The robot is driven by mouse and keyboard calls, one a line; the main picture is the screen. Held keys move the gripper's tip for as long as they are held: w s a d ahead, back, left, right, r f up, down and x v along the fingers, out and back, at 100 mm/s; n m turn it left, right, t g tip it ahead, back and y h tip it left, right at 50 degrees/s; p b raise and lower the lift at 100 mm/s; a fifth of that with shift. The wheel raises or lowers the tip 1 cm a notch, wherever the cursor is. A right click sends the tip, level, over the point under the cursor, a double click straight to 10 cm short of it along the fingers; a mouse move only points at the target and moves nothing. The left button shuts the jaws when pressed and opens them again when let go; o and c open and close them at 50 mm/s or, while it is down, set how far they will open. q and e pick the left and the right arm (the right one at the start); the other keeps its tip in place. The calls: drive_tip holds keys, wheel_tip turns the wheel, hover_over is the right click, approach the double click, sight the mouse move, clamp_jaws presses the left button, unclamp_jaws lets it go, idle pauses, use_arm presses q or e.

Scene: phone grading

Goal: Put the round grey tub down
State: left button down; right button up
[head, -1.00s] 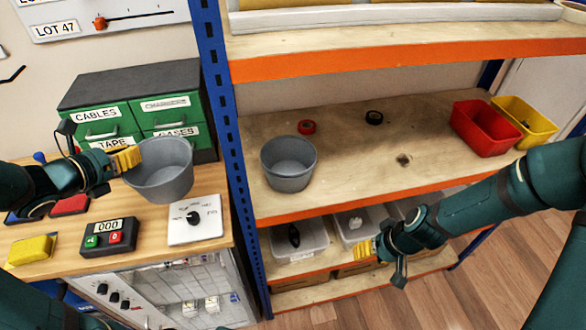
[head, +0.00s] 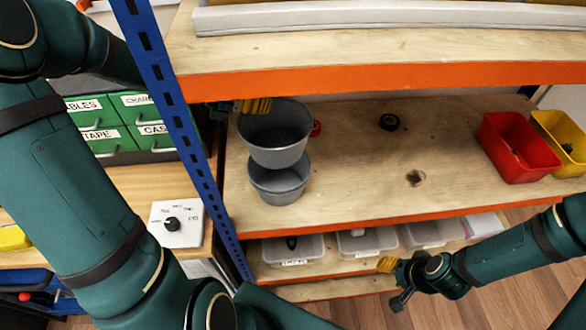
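A round grey tub (head: 275,150) hangs at my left gripper (head: 257,106), whose yellow fingers are shut on its rim at the upper left. A second round grey tub (head: 277,192) stands on the wooden shelf directly below it in the picture. The held tub's base overlaps the lower tub's mouth and hides part of it; I cannot tell whether they touch. My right gripper (head: 386,264) is low at the front of the rack, away from both tubs. I cannot tell whether its fingers are open or shut.
The shelf (head: 350,185) is bare in the middle. A red tape roll (head: 316,128) and a black one (head: 390,122) lie behind. A red bin (head: 514,150) and a yellow bin (head: 560,140) stand right. A blue post (head: 170,110) and the upper shelf's orange edge (head: 400,77) border the space.

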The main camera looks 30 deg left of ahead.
sight(267, 121)
use_arm(q)
drive_tip(key=f, duration=0.3)
drive_tip(key=f+b, duration=0.1)
drive_tip(key=f, duration=0.1)
drive_tip(key=shift+s+d+f, duration=0.1)
drive_tip(key=shift+d+f, duration=0.25)
drive_tip(key=shift+f+b, duration=0.45)
drive_tip(key=shift+f, duration=1.7)
drive_tip(key=shift+f+b, duration=0.35)
drive_tip(key=shift+f, duration=0.2)
drive_tip(key=c, duration=1.7)
unclamp_jaws()
drive_tip(key=o, duration=0.6)
drive_tip(key=shift+c, duration=0.2)
